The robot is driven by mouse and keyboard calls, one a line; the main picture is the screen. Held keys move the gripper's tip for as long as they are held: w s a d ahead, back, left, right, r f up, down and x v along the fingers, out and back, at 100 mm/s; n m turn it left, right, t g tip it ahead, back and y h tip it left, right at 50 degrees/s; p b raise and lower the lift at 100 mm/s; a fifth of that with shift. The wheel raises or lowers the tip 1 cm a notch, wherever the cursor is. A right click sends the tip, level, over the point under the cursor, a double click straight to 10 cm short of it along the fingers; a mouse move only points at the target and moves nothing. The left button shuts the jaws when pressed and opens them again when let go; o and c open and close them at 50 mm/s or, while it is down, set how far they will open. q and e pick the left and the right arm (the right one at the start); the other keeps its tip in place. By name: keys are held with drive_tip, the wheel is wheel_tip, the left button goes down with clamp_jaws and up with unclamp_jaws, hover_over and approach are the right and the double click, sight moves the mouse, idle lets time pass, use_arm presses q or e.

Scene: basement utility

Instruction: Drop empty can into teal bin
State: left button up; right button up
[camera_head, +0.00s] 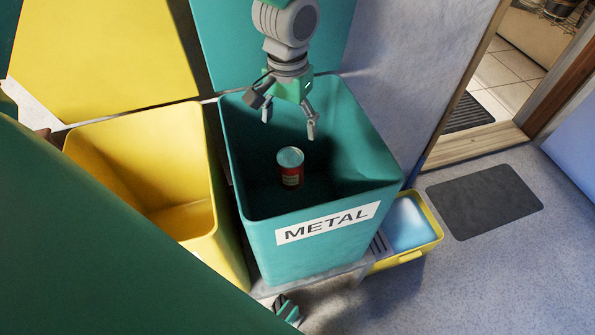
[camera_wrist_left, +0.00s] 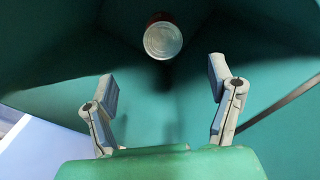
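The teal bin (camera_head: 262,248) has a METAL label on its front and is open at the top. The can (camera_head: 290,170), red with a pale round end, is inside the bin's walls, below my left gripper (camera_head: 289,121). Whether it touches the bin floor I cannot tell. My left gripper is over the bin opening with its fingers apart and nothing between them. In the left wrist view the can (camera_wrist_left: 162,40) shows end-on beyond the spread fingers (camera_wrist_left: 163,80), clear of both. Part of my right gripper (camera_head: 287,308) shows at the bottom edge; its fingers are not clear.
An open yellow bin (camera_head: 150,150) stands directly left of the teal bin. A low yellow tub (camera_head: 428,226) with a pale blue inside sits at its right. A dark mat (camera_head: 484,201) lies on the floor, near a doorway (camera_head: 500,75). A dark green surface (camera_head: 90,250) fills the lower left.

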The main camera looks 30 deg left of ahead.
use_arm(q)
wheel_tip(320, 180, up, 12)
drive_tip(key=shift+d, duration=0.15)
idle(0.6)
drive_tip(key=shift+a+f, duration=0.1)
drive_tip(key=shift+a, duration=0.1)
